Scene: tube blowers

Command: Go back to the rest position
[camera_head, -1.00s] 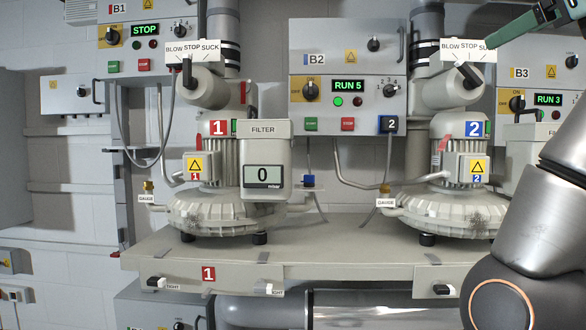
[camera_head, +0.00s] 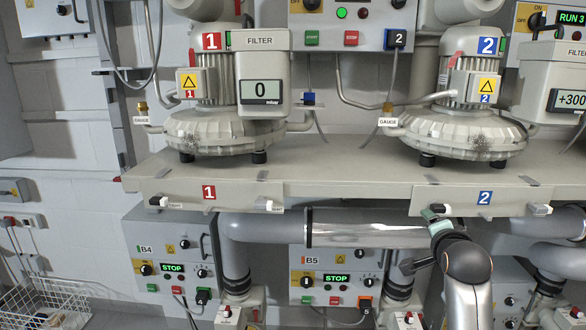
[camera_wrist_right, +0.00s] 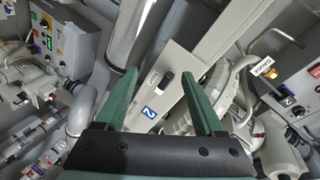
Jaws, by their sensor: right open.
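My right gripper (camera_head: 436,214) is in front of the shelf's front edge, below blower 2, at the lower right of the head view. In the right wrist view its two green fingers (camera_wrist_right: 158,74) are spread apart with nothing between them. The front panel with the blue 2 label (camera_wrist_right: 150,112) shows beyond the fingers. My left gripper is not in view.
Blower 1 (camera_head: 225,133) and blower 2 (camera_head: 452,135) stand on the grey shelf (camera_head: 335,160). A thick pipe (camera_head: 365,235) runs under it, beside my right gripper. Boxes B4 (camera_head: 172,250) and B5 (camera_head: 335,262) hang below. A wire basket (camera_head: 48,303) is at lower left.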

